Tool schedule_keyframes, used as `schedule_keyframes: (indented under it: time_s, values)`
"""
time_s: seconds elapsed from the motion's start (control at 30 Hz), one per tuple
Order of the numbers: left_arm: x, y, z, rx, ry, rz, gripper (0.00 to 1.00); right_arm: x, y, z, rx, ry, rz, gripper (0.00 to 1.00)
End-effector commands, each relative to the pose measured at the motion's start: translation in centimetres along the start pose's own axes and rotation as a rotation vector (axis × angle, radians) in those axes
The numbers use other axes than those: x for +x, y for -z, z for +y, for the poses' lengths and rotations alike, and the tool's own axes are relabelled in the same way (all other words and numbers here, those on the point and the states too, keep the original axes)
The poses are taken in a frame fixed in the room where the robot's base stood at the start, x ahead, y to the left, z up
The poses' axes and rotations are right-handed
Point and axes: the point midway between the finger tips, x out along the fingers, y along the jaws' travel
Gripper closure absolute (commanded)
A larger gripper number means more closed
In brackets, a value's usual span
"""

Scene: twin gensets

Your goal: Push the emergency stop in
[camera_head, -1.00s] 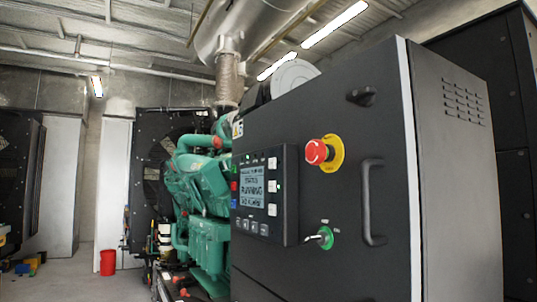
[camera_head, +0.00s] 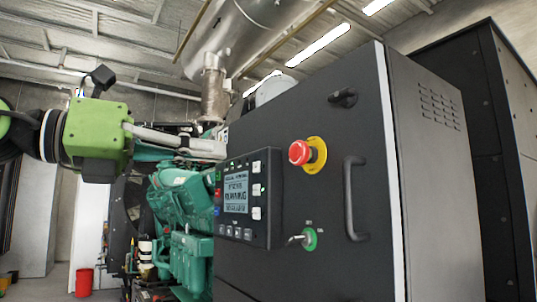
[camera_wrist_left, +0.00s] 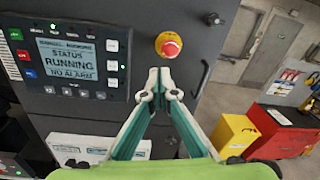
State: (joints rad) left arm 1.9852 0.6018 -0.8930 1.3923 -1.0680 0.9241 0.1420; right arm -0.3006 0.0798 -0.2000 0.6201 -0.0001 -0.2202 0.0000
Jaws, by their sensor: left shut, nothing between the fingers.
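The emergency stop (camera_head: 300,152) is a red mushroom button on a round yellow collar, on the front of the dark control cabinet. Its red head stands out from the collar. In the left wrist view the emergency stop (camera_wrist_left: 169,46) shows just above the fingertips. My left gripper (camera_head: 221,149) reaches in from the left, with its fingertips apart from the button and to its left. In the left wrist view the gripper (camera_wrist_left: 159,74) has its fingertips together, with nothing between them. My right gripper is out of view.
The control panel (camera_head: 235,196) reads RUNNING. A key switch (camera_head: 309,239) sits below the button, and a vertical handle (camera_head: 354,198) stands out to its right. A green engine (camera_head: 180,215) is behind the cabinet. The wrist view shows a red box (camera_wrist_left: 282,130) on the right.

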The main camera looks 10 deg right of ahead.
Motion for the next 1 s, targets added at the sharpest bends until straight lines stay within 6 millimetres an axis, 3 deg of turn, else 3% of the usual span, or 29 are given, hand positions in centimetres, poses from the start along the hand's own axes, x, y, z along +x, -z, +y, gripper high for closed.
schedule_keyframes:
  time_s: [0.1, 0.3, 0.77, 1.0]
  values:
    - [-1.4, -0.5, -2.9, 0.132, -0.06, 0.036, 1.0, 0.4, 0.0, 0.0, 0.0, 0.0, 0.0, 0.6]
    - [-2.5, -0.8, -4.9, 0.234, -0.118, 0.065, 1.0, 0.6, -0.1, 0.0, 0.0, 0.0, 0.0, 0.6]
    - [-2.4, -0.8, -5.1, 0.244, -0.124, 0.068, 1.0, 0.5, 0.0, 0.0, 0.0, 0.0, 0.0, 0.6]
    - [1.0, -0.8, -4.8, 0.244, -0.122, 0.071, 1.0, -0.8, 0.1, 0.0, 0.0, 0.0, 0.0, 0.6]
